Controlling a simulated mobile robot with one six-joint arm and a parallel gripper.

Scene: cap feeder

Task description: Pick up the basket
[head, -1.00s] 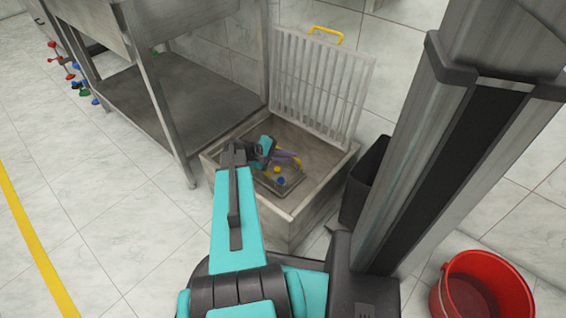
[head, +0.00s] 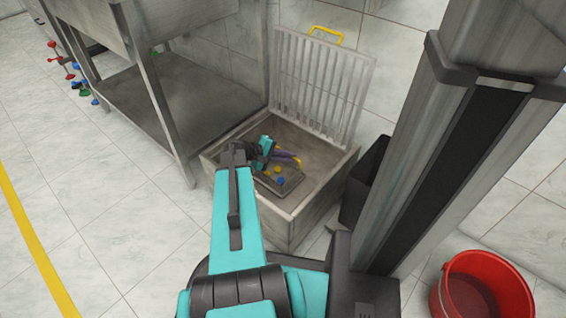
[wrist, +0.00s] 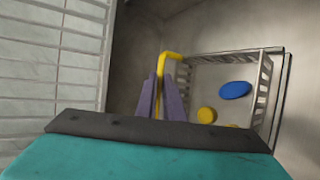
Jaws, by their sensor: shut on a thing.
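The basket is a small grey slatted tray with a yellow handle, down inside the open metal box. Its slatted right wall (wrist: 262,92) shows clearly in the wrist view, and it also shows in the head view (head: 268,188). Blue and yellow caps lie in it. My gripper (wrist: 164,98) has purple fingers, shut on the yellow handle (wrist: 171,55). In the head view my gripper (head: 284,157) is low inside the box, partly hidden by my arm. The fingers and my wrist hide part of the basket. I cannot tell whether the basket is off the box floor.
The metal box (head: 316,196) has raised walls around the basket. Its slatted lid (head: 318,85) stands open behind it. A steel table (head: 165,95) is at the left, a dark bin (head: 362,185) right of the box, and a red bucket (head: 484,290) at the lower right.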

